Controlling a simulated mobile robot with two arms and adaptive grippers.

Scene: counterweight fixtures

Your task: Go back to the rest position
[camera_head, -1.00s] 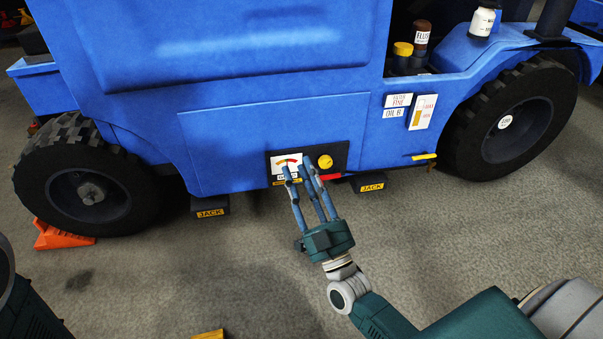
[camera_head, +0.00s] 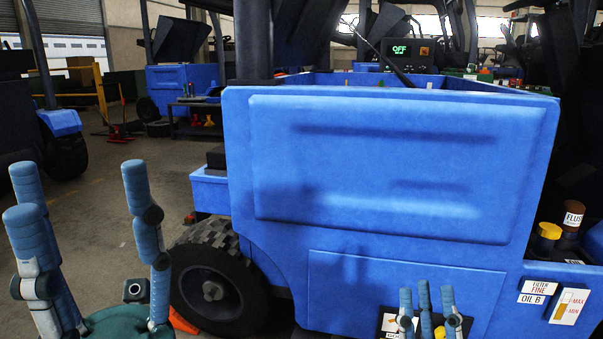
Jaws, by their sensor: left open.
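My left gripper (camera_head: 80,185) is large in the lower left, with blue-grey fingers pointing up and spread apart, empty, over the floor. My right gripper (camera_head: 427,288) shows at the bottom, right of the middle. Its fingers point up with gaps between them and nothing visible in them. It is in front of the lower panel of the blue vehicle (camera_head: 400,160) and partly covers a gauge plate with a yellow knob (camera_head: 440,332). The right palm is cut off by the frame's lower edge.
The vehicle's black wheel (camera_head: 215,290) stands behind and right of my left gripper, with an orange chock (camera_head: 183,322) beside it. Bottles (camera_head: 560,225) stand on the vehicle at the right. Grey floor (camera_head: 110,160) is open at the left. A display (camera_head: 402,50) reads OFF.

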